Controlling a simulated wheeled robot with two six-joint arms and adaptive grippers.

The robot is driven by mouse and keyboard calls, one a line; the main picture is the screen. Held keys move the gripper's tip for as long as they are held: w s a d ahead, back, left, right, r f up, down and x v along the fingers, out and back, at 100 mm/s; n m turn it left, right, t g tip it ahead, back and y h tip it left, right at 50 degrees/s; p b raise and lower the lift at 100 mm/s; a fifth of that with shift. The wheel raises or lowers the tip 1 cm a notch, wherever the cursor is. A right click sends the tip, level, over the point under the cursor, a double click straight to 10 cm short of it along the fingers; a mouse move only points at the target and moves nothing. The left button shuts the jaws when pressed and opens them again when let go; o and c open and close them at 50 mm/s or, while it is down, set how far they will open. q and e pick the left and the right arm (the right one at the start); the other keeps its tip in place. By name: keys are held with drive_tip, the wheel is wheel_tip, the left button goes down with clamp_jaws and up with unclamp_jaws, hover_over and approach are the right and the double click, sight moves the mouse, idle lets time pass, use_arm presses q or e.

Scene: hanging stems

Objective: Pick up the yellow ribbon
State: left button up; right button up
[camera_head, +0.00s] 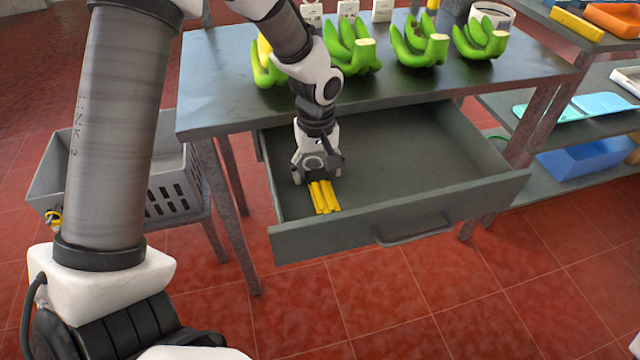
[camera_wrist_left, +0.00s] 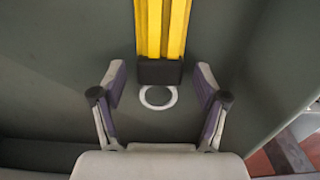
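The yellow ribbon (camera_head: 324,198) lies in the open drawer (camera_head: 400,222), near its front left part. It shows as long yellow strips in the left wrist view (camera_wrist_left: 162,28), with a dark band at the near end and a pale ring on the drawer floor beside it. My left gripper (camera_head: 317,177) reaches down into the drawer at the ribbon's far end. In the left wrist view its two fingers (camera_wrist_left: 160,82) are spread apart, with the dark band between and just beyond the tips. Neither finger touches it visibly. My right gripper is not in view.
The drawer hangs under a dark table (camera_head: 235,85) with green banana bunches (camera_head: 418,42) on top. A grey crate (camera_head: 175,185) stands at the left. A shelf (camera_head: 550,185) with trays and a blue bin (camera_head: 585,158) stands at the right. The drawer's right side is empty.

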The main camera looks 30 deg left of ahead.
sight(316, 172)
use_arm(q)
drive_tip(key=c, duration=0.6)
drive_tip(key=shift+c, duration=0.2)
wheel_tip(316, 172, up, 10)
drive_tip(key=p, duration=0.1)
drive_tip(key=shift+p, duration=0.4)
idle(0.3)
